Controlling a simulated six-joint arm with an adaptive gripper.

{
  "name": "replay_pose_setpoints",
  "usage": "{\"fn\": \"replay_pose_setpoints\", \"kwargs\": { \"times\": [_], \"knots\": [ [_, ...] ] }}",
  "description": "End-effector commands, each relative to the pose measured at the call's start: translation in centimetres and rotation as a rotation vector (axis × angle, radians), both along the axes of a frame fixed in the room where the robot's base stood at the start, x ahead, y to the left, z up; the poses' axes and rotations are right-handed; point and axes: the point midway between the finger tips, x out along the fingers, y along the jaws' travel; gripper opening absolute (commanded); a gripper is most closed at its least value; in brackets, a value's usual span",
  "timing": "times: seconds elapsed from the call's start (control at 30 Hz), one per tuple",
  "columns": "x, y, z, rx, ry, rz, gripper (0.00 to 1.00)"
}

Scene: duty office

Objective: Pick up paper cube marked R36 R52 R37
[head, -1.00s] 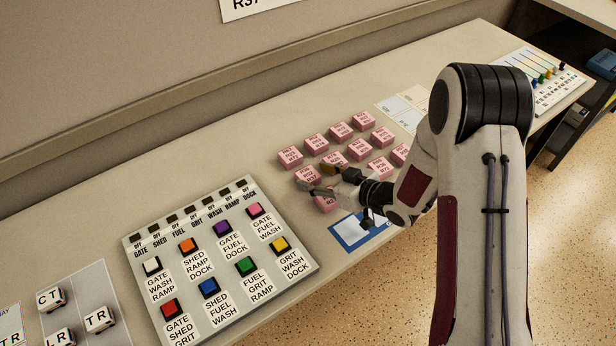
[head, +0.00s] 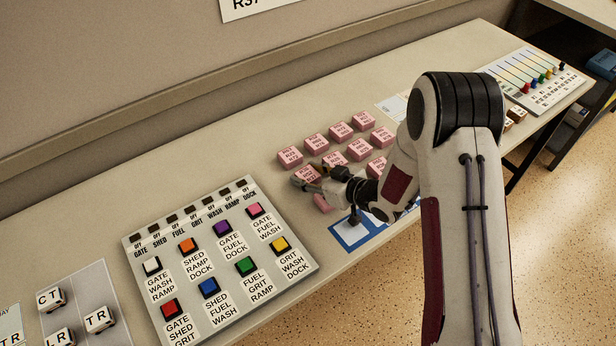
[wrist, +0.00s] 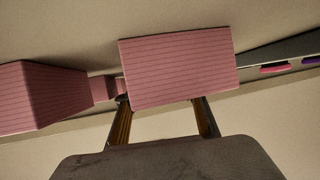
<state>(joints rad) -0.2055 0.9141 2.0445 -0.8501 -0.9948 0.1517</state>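Several pink paper cubes stand in rows on the desk, including one at the back left (head: 290,156); their printed labels are too small to tell which is R36 R52 R37. My gripper (head: 310,182) is low over the front-left cubes, beside a front-row cube (head: 322,203) that it partly hides. In the wrist view, a pink cube (wrist: 178,72) with ruled lines fills the middle and covers the ends of my two fingers. The fingers stand apart, and I cannot see them gripping it. Another pink cube (wrist: 40,97) is at the left.
A panel of coloured buttons (head: 222,262) lies left of the cubes. A blue-edged card (head: 347,236) lies at the desk's front edge under my arm. Lettered dice (head: 99,319) are at the far left. A slider board (head: 540,82) is at the far right.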

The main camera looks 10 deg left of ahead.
Motion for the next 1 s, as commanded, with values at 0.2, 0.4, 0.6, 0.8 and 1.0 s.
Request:
{"fn": "replay_pose_setpoints", "kwargs": {
  "times": [0.2, 0.4, 0.6, 0.8, 1.0],
  "knots": [
    [0.0, 0.0, 0.0, 0.0, 0.0, 0.0, 0.14],
    [0.0, 0.0, 0.0, 0.0, 0.0, 0.0, 0.14],
    [0.0, 0.0, 0.5, 0.001, -0.001, 0.0, 0.14],
    [0.0, 0.0, 1.8, 0.001, -0.002, 0.0, 0.14],
    [0.0, 0.0, 4.0, 0.001, -0.004, 0.001, 0.14]
  ]
}}
